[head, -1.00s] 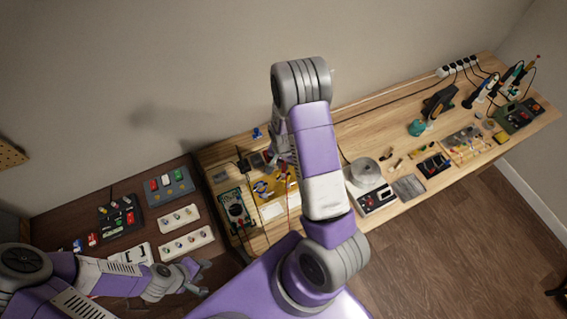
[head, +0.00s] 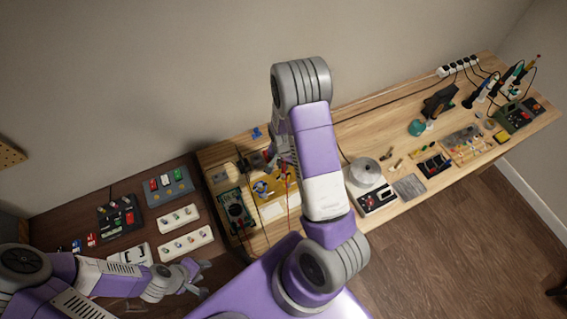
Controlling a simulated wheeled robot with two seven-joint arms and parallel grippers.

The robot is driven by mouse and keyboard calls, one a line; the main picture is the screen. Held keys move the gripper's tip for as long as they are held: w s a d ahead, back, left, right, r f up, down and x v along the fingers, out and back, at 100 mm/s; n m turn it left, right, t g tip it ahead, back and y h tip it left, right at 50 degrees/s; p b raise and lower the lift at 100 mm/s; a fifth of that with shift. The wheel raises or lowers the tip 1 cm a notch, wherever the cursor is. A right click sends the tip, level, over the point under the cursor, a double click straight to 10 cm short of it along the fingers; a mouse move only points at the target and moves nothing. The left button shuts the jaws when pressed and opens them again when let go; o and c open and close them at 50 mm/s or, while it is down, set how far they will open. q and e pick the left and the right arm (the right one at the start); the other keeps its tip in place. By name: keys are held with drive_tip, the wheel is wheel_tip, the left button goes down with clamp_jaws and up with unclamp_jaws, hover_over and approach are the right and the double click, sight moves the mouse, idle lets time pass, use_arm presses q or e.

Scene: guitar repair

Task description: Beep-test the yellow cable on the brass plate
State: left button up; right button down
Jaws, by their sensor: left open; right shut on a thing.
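A yellow, brass-coloured patch (head: 278,184) lies on the wooden bench left of my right forearm; I cannot tell plate from yellow cable there. A small blue ring shape (head: 261,187) sits at its left. A dark multimeter (head: 236,211) lies to the left of it. A thin red lead (head: 288,198) runs down beside my forearm. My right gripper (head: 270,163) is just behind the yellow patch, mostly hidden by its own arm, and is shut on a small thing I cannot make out. My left gripper (head: 197,277) is open and empty, low at the left, away from these.
A white spool device (head: 367,187) stands right of my forearm. Several tools, a power strip (head: 458,66) and soldering gear fill the right bench. Bare wood (head: 362,130) shows behind the spool.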

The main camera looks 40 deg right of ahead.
drive_tip(key=shift+f+b, duration=0.45)
drive_tip(key=shift+f, duration=0.05)
idle(2.6)
drive_tip(key=shift+r, duration=0.1)
wheel_tip(320, 180, up, 3)
drive_tip(key=p, duration=0.2)
drive_tip(key=shift+r+p, duration=0.2)
drive_tip(key=shift+p, duration=0.15)
drive_tip(key=shift+r, duration=1.25)
